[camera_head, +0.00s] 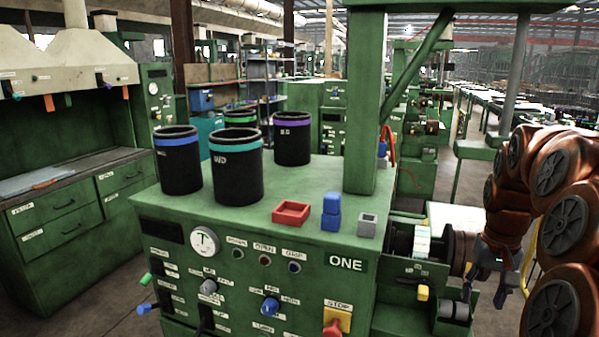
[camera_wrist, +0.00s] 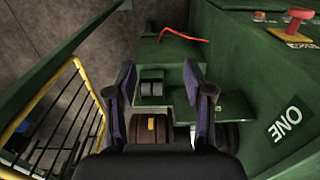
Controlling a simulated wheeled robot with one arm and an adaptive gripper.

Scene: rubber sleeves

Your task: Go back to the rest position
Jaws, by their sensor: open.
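My gripper (camera_head: 488,290) hangs at the right of the green machine marked ONE, beside its low side unit. In the wrist view my gripper (camera_wrist: 160,92) has its two dark fingers spread apart with nothing between them. Beyond the fingers lie a pair of grey rollers (camera_wrist: 152,88) and a brown roller (camera_wrist: 151,128) on the side unit. No sleeve shows in the gripper.
The green machine top (camera_head: 310,174) carries several black bins with coloured rims, a red tray (camera_head: 291,213), blue blocks (camera_head: 331,212) and a grey block (camera_head: 367,225). A green post (camera_head: 368,110) rises from it. A yellow railing (camera_wrist: 90,85) stands left in the wrist view.

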